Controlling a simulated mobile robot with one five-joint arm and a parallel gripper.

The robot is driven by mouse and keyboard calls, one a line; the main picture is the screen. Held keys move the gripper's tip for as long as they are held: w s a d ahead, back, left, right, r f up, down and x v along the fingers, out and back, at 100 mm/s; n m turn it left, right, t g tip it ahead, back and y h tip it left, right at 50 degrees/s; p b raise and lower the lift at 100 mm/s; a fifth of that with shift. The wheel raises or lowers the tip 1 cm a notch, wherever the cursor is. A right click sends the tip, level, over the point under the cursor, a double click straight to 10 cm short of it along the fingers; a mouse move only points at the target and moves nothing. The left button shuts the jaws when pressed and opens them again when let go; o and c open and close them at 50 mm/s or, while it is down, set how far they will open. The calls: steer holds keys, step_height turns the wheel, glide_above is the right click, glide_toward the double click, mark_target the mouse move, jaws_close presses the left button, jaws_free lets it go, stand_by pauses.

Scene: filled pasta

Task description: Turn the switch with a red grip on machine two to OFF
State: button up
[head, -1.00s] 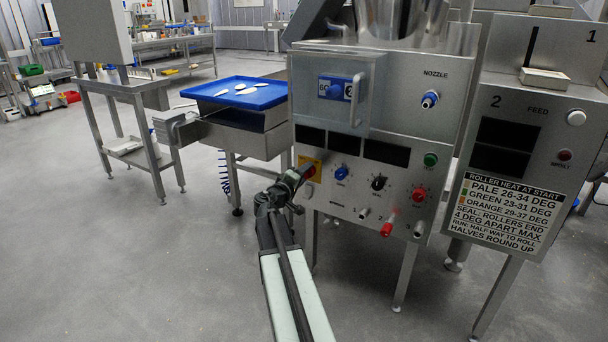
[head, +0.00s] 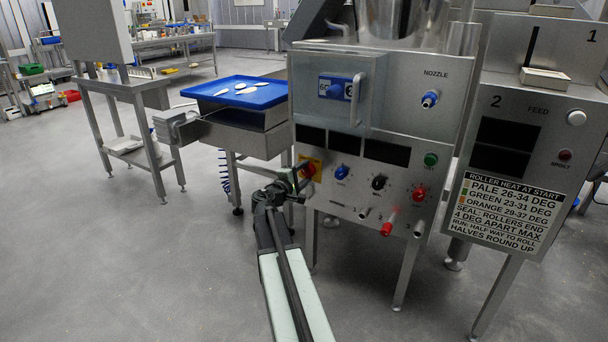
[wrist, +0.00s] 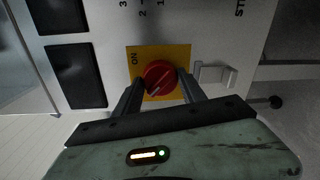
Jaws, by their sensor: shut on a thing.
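The switch with a red round grip (head: 309,170) sits on a yellow plate (head: 318,162) at the lower left of the steel panel marked NOZZLE. In the wrist view the red grip (wrist: 160,74) is on the yellow plate (wrist: 180,52), with ON printed on the plate's left side. A light mark on the grip points to the lower part of the picture. My gripper (head: 300,177) is at the switch, and in the wrist view its fingers (wrist: 159,84) are on either side of the grip, shut on it. Any OFF lettering is not readable.
Blue, black and red knobs (head: 379,183) lie right of the switch, with a red-capped fitting (head: 387,229) below. A panel marked 2 (head: 540,140) stands right. A blue tray (head: 232,88) is left. Front floor is clear.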

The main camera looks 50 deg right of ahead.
steer(key=shift+s, duration=0.1)
steer(key=o, duration=1.4)
steer(key=shift+c, duration=0.2)
steer(key=shift+a, duration=0.1)
steer(key=v, duration=0.7)
steer(key=shift+a, duration=0.25)
steer(key=shift+p, duration=0.3)
